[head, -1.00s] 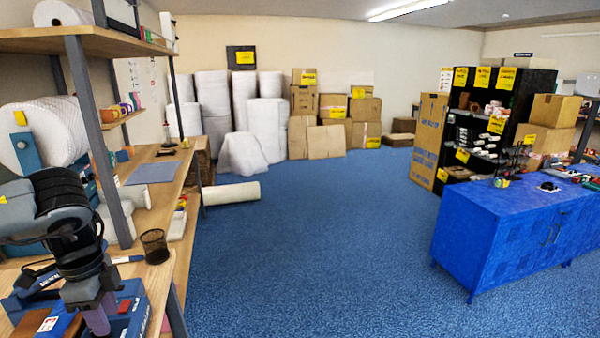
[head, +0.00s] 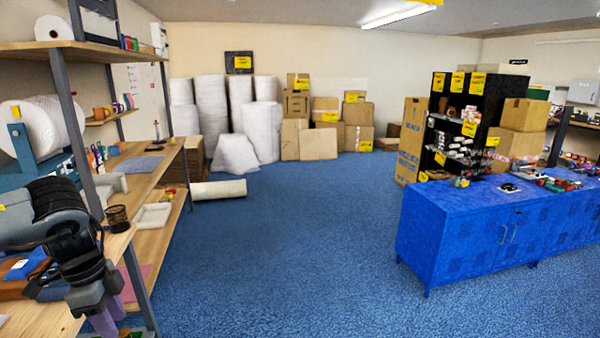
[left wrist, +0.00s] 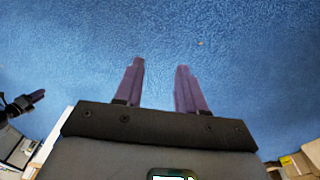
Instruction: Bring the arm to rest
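My left arm enters at the lower left of the head view, and its gripper (head: 108,322) points down with purple fingers partly cut off by the bottom edge. In the left wrist view the two purple fingers of this gripper (left wrist: 159,66) stand apart, with only blue carpet (left wrist: 230,90) showing between and beyond them. The gripper is open and empty. A dark piece with a purple tip at the left edge of the left wrist view looks like my right gripper (left wrist: 36,97); its finger opening cannot be made out. It is outside the head view.
A wooden bench with shelves (head: 150,167) is close on the left, holding a mesh cup (head: 117,218) and a white tray (head: 152,216). A blue cabinet (head: 455,240) stands right. Open carpet (head: 290,250) lies between; rolls and cartons (head: 318,143) line the back.

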